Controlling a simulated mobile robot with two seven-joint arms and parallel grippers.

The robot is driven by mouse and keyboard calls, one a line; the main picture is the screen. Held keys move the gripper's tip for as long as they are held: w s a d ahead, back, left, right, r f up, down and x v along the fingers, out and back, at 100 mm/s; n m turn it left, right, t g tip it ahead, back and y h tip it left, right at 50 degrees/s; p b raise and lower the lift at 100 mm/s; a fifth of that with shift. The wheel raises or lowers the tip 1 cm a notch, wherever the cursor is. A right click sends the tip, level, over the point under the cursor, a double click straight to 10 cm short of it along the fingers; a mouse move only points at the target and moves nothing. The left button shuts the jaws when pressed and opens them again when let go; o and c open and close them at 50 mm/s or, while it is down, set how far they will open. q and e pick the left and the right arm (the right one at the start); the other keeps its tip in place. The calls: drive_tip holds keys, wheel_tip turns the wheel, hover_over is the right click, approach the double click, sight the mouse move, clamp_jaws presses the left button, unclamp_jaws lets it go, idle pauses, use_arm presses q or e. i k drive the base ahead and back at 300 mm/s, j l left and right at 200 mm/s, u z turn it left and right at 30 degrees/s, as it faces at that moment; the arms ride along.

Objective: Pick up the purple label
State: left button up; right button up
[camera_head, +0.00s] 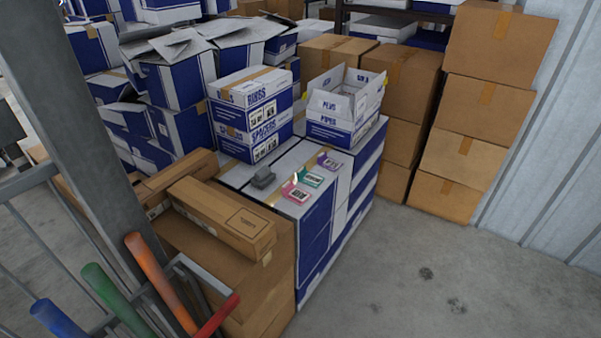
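A purple label (329,163) lies flat on top of the blue-and-white box stack (345,181), towards its right rear. It is the farthest of three small labels in a diagonal row. A teal label (312,179) lies in the middle, and a pink label (296,193) lies nearest, by the front edge. The labels are small, and their print cannot be read. Neither of my grippers shows in the head view.
A grey object (263,178) sits left of the labels. Long brown cartons (222,217) flank the stack at left. A metal post (75,110) and coloured tubes (160,282) stand front left.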

sight(323, 160)
drive_tip(key=i+l, duration=0.35)
drive_tip(key=i+l+u, duration=0.1)
drive_tip(key=i+l, duration=0.55)
drive_tip(key=l, duration=0.25)
drive_tip(key=i+l+u, duration=0.15)
drive_tip(key=i+l, duration=0.5)
drive_tip(key=l, duration=0.25)
drive_tip(key=i+l+u, duration=0.1)
drive_tip(key=i+l, duration=0.2)
drive_tip(key=l, duration=0.15)
